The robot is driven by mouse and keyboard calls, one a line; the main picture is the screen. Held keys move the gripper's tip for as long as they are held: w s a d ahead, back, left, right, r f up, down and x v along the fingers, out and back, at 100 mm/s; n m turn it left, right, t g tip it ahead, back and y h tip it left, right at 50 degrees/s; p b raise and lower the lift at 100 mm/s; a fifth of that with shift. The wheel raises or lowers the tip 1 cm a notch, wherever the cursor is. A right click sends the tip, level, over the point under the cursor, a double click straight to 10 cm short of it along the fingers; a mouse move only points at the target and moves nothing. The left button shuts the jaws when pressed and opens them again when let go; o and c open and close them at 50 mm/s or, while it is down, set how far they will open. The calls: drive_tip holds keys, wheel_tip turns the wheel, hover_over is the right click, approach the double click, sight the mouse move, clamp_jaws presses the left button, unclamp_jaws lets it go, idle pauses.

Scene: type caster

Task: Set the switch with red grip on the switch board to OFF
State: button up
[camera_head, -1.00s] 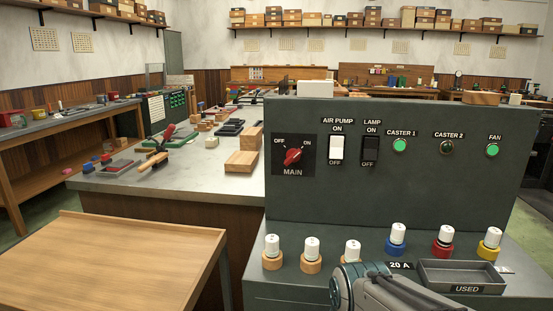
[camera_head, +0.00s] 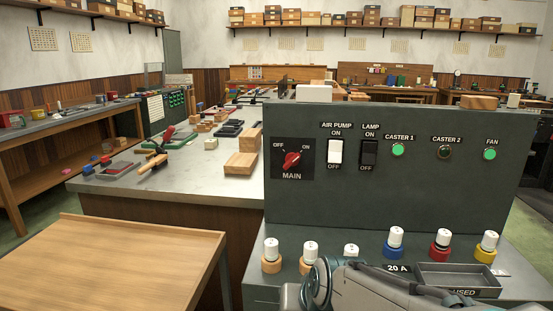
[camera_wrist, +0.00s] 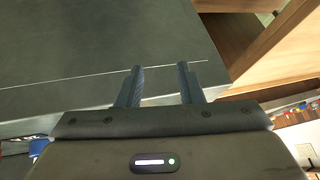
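The switch with the red grip (camera_head: 291,160) is the MAIN rotary switch on the grey switch board (camera_head: 400,200), at its left. Its red grip is tilted, with its upper end toward ON at the upper right. In the wrist view my gripper (camera_wrist: 160,82) has its two fingers apart with nothing between them. The fingers are over a dark grey surface with an edge. The red grip is not in the wrist view. In the head view my arm is at the bottom, below the board's face, and the fingers are not visible there.
The board also bears a white AIR PUMP switch (camera_head: 335,152), a black LAMP switch (camera_head: 369,153) and round lamps, CASTER 1 (camera_head: 398,150) and FAN (camera_head: 490,155) lit green. Several white-capped fuses stand on the ledge beside a USED tray (camera_head: 460,275). A wooden table (camera_head: 120,260) is at left.

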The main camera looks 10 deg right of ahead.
drive_tip(key=w+a+r+m+t+p, duration=0.1)
drive_tip(key=w+a+r+t, duration=0.2)
drive_tip(key=w+r, duration=0.2)
drive_tip(key=m+t+h+p, duration=0.4)
drive_tip(key=m+t+h, duration=0.2)
drive_tip(key=m+t, duration=0.3)
approach(293, 161)
drive_tip(key=shift+m+g, duration=0.4)
drive_tip(key=x, duration=0.8)
drive_tip(key=shift+w+d+r, duration=0.1)
drive_tip(key=shift+w+r, duration=0.15)
drive_tip(key=shift+r, duration=0.1)
clamp_jaws()
